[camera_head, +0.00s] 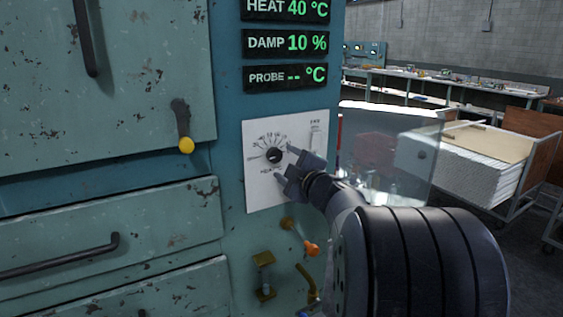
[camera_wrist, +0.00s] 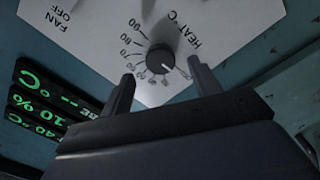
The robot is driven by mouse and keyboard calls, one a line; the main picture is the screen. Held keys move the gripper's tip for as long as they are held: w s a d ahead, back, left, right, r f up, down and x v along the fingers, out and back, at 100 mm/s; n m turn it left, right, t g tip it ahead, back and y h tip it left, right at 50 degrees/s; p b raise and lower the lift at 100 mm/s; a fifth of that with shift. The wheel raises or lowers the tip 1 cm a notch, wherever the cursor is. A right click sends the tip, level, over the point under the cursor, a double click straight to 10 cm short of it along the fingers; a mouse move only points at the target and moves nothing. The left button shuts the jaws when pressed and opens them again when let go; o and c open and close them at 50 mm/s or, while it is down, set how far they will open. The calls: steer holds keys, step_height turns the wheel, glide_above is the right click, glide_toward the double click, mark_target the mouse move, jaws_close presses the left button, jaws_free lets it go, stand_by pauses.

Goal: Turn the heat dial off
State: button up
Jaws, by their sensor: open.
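The heat dial (camera_head: 274,155) is a small round black knob on a white panel (camera_head: 260,197) with a printed number scale around it. It also shows in the wrist view (camera_wrist: 160,59), where a pale pointer mark is on its lower right side. My gripper (camera_head: 284,163) is open at the dial's right side in the head view. In the wrist view its two fingers (camera_wrist: 160,68) stand apart on either side of the dial, with nothing gripped. I cannot tell whether either finger touches the knob. The heat display (camera_head: 288,8) reads 40 °C.
A fan switch (camera_head: 316,140) is at the panel's upper right. An orange valve handle (camera_head: 311,248) and brass fittings (camera_head: 264,275) are below the panel. A paper-laden cart (camera_head: 470,165) stands at right.

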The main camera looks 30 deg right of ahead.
mark_target(277, 157)
steer(key=s, duration=0.7)
steer(key=shift+w+d, duration=0.1)
steer(key=shift+w, duration=0.05)
steer(key=w, duration=1)
steer(key=shift+w, duration=0.25)
steer(key=shift+p, duration=0.3)
